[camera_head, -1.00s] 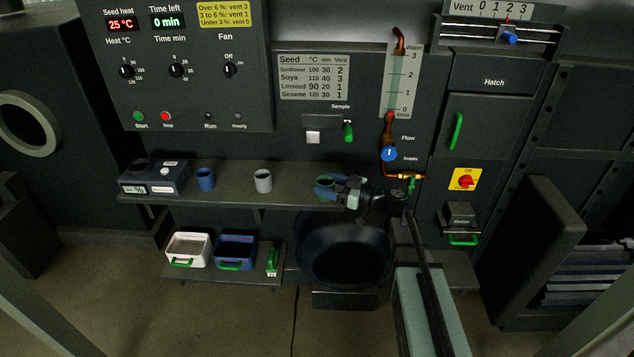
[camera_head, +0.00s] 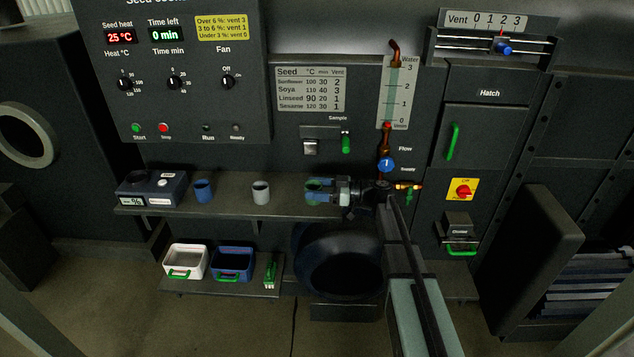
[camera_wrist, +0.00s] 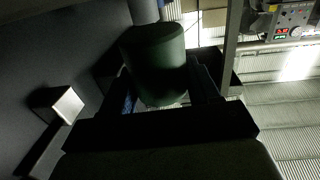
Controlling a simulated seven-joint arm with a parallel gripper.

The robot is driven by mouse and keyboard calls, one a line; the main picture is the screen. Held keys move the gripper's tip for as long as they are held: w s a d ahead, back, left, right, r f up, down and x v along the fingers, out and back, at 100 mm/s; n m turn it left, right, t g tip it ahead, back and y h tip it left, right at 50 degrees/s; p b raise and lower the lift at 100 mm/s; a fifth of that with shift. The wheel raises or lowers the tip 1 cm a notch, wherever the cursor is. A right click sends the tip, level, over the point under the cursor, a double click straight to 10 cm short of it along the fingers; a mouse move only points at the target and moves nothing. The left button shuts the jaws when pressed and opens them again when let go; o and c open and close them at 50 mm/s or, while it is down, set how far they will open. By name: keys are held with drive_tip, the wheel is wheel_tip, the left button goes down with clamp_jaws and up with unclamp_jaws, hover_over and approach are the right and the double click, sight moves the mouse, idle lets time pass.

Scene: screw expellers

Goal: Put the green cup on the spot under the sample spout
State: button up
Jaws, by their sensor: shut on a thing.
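The green cup (camera_head: 314,185) is at the right end of the shelf row in the head view. My gripper (camera_head: 322,190) comes from the right and is shut on it. In the wrist view the dark green cup (camera_wrist: 155,62) sits between the two fingers (camera_wrist: 165,90). I cannot tell whether its base touches the shelf.
A grey cup (camera_head: 261,192) and a blue cup (camera_head: 203,191) stand left on the shelf (camera_head: 232,206). A moisture meter (camera_head: 151,188) is at its left end. Below are a white bin (camera_head: 185,262) and a blue bin (camera_head: 232,264). A copper pipe with a blue valve (camera_head: 386,164) is right of the cup.

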sight(317, 181)
drive_tip(key=w, duration=0.8)
drive_tip(key=shift+w, duration=0.3)
drive_tip(key=shift+s+f, duration=0.1)
drive_tip(key=shift+f, duration=1.65)
drive_tip(key=o, duration=0.6)
drive_tip(key=shift+f, duration=0.15)
drive_tip(key=o, duration=0.4)
drive_tip(key=shift+o, duration=0.2)
